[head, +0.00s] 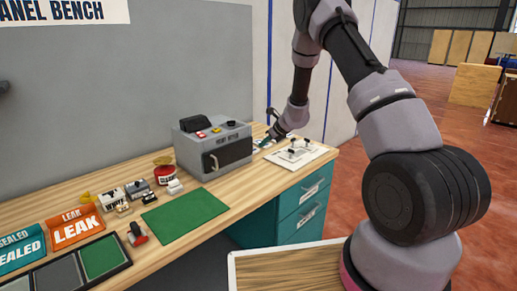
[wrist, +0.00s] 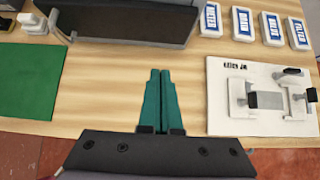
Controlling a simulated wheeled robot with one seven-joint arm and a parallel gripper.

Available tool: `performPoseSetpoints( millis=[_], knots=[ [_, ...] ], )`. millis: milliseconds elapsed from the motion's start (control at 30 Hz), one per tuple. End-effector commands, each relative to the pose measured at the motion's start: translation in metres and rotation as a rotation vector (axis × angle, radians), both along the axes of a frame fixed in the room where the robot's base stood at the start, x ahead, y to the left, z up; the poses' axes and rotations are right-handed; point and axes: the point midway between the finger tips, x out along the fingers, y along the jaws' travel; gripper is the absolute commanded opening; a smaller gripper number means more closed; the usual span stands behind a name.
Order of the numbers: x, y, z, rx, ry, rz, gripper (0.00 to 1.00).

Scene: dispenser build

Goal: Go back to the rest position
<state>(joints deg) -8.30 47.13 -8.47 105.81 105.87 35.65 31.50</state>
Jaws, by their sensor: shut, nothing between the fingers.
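My gripper (wrist: 160,100) shows in the wrist view with its two teal fingers pressed together and nothing between them. It is over the bare wooden bench (wrist: 120,110), between the grey machine and the white fixture board. In the head view my gripper (head: 265,143) is small and partly hidden, at the right side of the grey machine (head: 213,148). My arm reaches out over the bench from the right of the head view.
The white fixture board (head: 290,157) with clamps lies at the bench's right end, and it also shows in the wrist view (wrist: 225,80). Several labelled white blocks (wrist: 242,22) stand behind it. A green mat (head: 185,217), small parts and LEAK and SEALED bins (head: 75,229) lie left.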

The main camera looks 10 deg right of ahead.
Motion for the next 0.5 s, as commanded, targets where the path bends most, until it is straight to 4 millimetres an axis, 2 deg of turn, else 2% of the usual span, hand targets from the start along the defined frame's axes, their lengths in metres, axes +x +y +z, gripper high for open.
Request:
performPoseSetpoints(
  millis=[167,267,367,400,500],
  knots=[
    [-0.008,-0.004,0.015,-0.003,-0.01,0.014,0.0],
    [-0.013,0.0,0.045,-0.023,-0.049,0.076,0.0],
    [-0.028,0.006,0.094,-0.067,-0.118,0.193,0.0],
    [-0.037,0.008,0.117,-0.09,-0.153,0.25,0.0],
    [-0.065,0.013,0.171,-0.163,-0.239,0.401,0.0]
  ],
)
